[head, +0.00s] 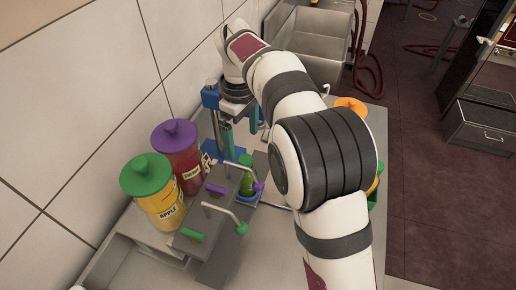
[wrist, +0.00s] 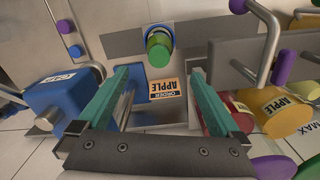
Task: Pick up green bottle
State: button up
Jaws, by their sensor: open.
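The green bottle (head: 247,183) stands under the pump spouts in the head view, partly covered by a spout and my arm. In the wrist view the green bottle (wrist: 158,47) shows nearly end-on, its base in a blue ring, just beyond my fingertips. My gripper (wrist: 157,73) has its two teal fingers spread wide with nothing between them. In the head view my gripper (head: 240,142) is above and behind the bottle, partly hidden by my own arm.
A yellow apple container (head: 160,207) with a green lid and a red container (head: 183,165) with a purple lid stand left, by the wall. Metal spouts (head: 222,217) reach close to the bottle. A blue machine (wrist: 62,97) and an order card (wrist: 166,89) lie near my fingers.

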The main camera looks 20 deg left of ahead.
jog(key=f, duration=1.3)
jog(key=shift+d+f, duration=0.2)
jog(key=shift+f, duration=0.1)
jog(key=shift+r, duration=0.1)
grip_shut()
